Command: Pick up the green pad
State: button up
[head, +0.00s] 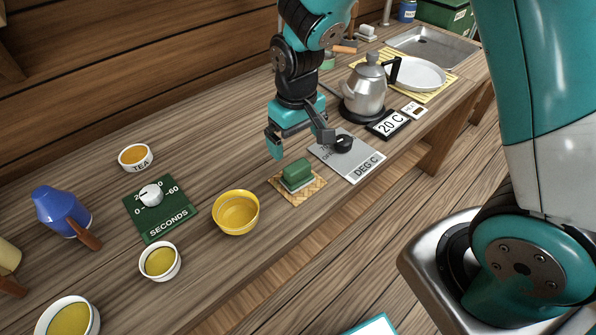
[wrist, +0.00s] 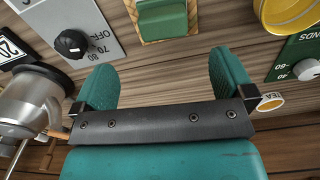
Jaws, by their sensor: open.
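The green pad (head: 297,174) is a small block with a pale lower layer. It lies on a woven tan mat (head: 311,192) near the front edge of the bench. In the wrist view the pad (wrist: 163,19) shows at the top middle, beyond the fingertips and partly cut off by the frame edge. My gripper (head: 300,148) is open and empty, above and behind the pad in the head view. In the wrist view its two teal fingers (wrist: 165,78) stand wide apart with only bare wood between them.
A yellow bowl (head: 236,212) stands left of the mat. A grey dial plate (head: 350,163) with a black knob lies close to its right. A steel kettle (head: 366,92) stands farther back. A green seconds dial (head: 160,211) and small bowls are at left.

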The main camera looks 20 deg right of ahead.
aim_at(298, 166)
notch_tip(298, 166, down, 5)
jog(key=shift+r, duration=0.1)
jog(key=shift+s+a+f+p, duration=0.15)
jog(key=shift+f+p, duration=0.1)
jog(key=shift+f, duration=0.65)
jog(key=shift+s+d+f+p, duration=0.1)
jog(key=shift+f+p, duration=0.2)
jog(key=shift+f, duration=0.6)
jog(key=shift+s+a+f+p, duration=0.15)
jog(key=shift+f+p, duration=0.1)
jog(key=shift+f, duration=0.65)
jog(key=c, duration=1)
